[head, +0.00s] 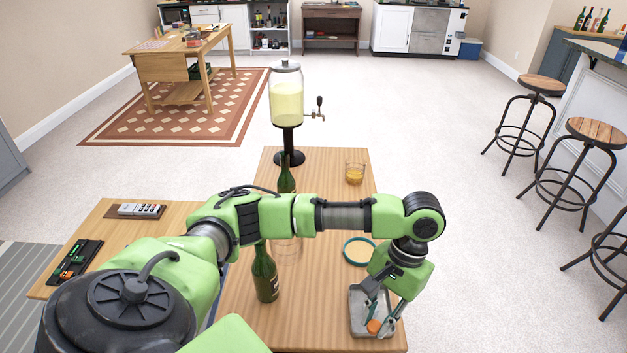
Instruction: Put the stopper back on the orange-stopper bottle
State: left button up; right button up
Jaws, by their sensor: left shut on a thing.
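My left gripper (380,318) reaches across from the left and points down over a small grey tray (357,297) near the table's front right. It is shut on the orange stopper (374,326), which shows between its fingertips. I cannot tell whether the stopper still touches the tray. A dark green bottle (265,277) stands upright to the left of the gripper. A second green bottle (287,182) stands farther back, its lower part hidden by my arm. I cannot tell which of them is the orange-stopper bottle. My right gripper is not in view.
On the wooden table (325,166) stand a drink dispenser (286,100), a glass of orange liquid (355,173), a clear glass (287,251) and a round teal-rimmed dish (358,251).

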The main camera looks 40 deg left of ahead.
aim_at(285, 183)
jog(key=i+l+z, duration=0.35)
jog(key=i+l, duration=0.15)
jog(key=l, duration=0.2)
jog(key=i+l+z, duration=0.35)
jog(key=i+l, duration=0.2)
jog(key=i+u, duration=0.6)
jog(key=u, duration=0.15)
jog(key=i+l+u, duration=0.35)
jog(key=i+j+u, duration=0.1)
jog(key=u, duration=0.4)
jog(key=i+u, duration=0.25)
jog(key=u, duration=0.2)
jog(key=i+u, duration=0.15)
jog(key=u, duration=0.35)
jog(key=i+l+u, duration=0.15)
jog(key=u, duration=0.35)
jog(key=i+l+u, duration=0.15)
jog(key=i+u, duration=0.15)
jog(key=u, duration=0.15)
jog(key=i+l+u, duration=0.2)
jog(key=u, duration=0.25)
jog(key=i+l+u, duration=0.25)
jog(key=u, duration=0.2)
jog(key=l, duration=0.1)
